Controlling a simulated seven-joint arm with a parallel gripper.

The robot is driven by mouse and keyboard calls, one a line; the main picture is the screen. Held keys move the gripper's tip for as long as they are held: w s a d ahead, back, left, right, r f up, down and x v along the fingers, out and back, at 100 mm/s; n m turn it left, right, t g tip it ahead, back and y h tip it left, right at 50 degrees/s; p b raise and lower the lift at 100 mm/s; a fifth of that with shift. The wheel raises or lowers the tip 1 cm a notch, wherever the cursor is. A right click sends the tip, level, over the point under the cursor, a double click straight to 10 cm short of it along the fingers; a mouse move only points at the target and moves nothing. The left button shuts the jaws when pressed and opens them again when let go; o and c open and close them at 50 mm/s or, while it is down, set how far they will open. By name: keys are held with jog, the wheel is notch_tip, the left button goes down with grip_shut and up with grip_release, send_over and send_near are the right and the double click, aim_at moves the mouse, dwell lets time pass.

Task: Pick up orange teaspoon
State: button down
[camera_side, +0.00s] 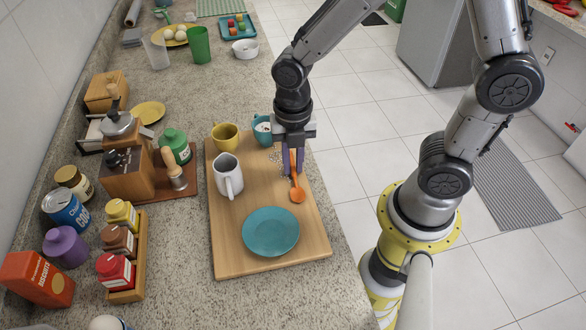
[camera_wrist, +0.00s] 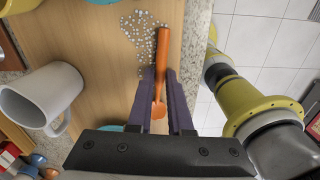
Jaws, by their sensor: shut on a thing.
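The orange teaspoon (camera_side: 297,193) is by the right edge of the wooden board (camera_side: 230,262), its bowl toward the teal plate. My gripper (camera_side: 291,170) points down over the board's right side, with its purple fingers shut on the teaspoon's handle. In the wrist view the orange teaspoon (camera_wrist: 162,65) lies between the two fingers of my gripper (camera_wrist: 160,78). I cannot tell whether the spoon touches the board.
A white mug (camera_side: 227,175), a yellow cup (camera_side: 225,137), a teal cup (camera_side: 262,130) and a teal plate (camera_side: 271,232) stand on the board. White grains (camera_wrist: 143,35) are scattered near the spoon. A spice rack (camera_side: 128,290) stands left. The counter's edge is close on the right.

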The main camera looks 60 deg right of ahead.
aim_at(294, 168)
jog(key=shift+r, duration=0.1)
jog(key=shift+r, duration=0.5)
notch_tip(294, 168, up, 2)
jog(key=shift+s+r, duration=0.15)
jog(key=shift+r, duration=0.1)
jog(key=s+d+r, duration=0.3)
jog(key=s+r, duration=0.6)
jog(key=s, duration=0.4)
jog(key=shift+s+r+h, duration=0.15)
jog(key=shift+s+h, duration=0.05)
jog(key=shift+h, duration=0.2)
